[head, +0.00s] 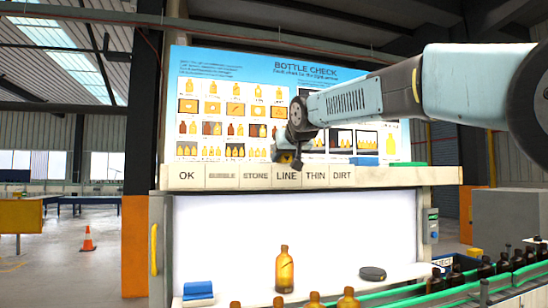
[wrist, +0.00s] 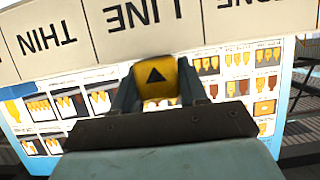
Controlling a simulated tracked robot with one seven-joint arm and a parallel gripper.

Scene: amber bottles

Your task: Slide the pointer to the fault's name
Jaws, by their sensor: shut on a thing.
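The pointer (wrist: 155,75) is a yellow block with a black triangle. My gripper (wrist: 158,88) is shut on it, one finger on each side, and the wrist view shows the scene upside down. The pointer sits at the label strip (head: 225,186), beside the LINE label (wrist: 140,14). In the head view, my gripper (head: 290,158) is just above the LINE label (head: 287,175), and a little yellow shows there. The strip reads OK, BUBBLE, STONE, LINE, THIN, DIRT. An amber bottle (head: 284,272) stands upright in the lit booth, with what looks like a thin dark slanting mark.
A picture chart (head: 225,70) stands behind the strip. A blue block (head: 364,161) and a green block (head: 408,164) lie on the ledge to the right. Dark bottles (head: 485,270) stand along a green-railed conveyor at lower right. A dark round object (head: 373,273) lies in the booth.

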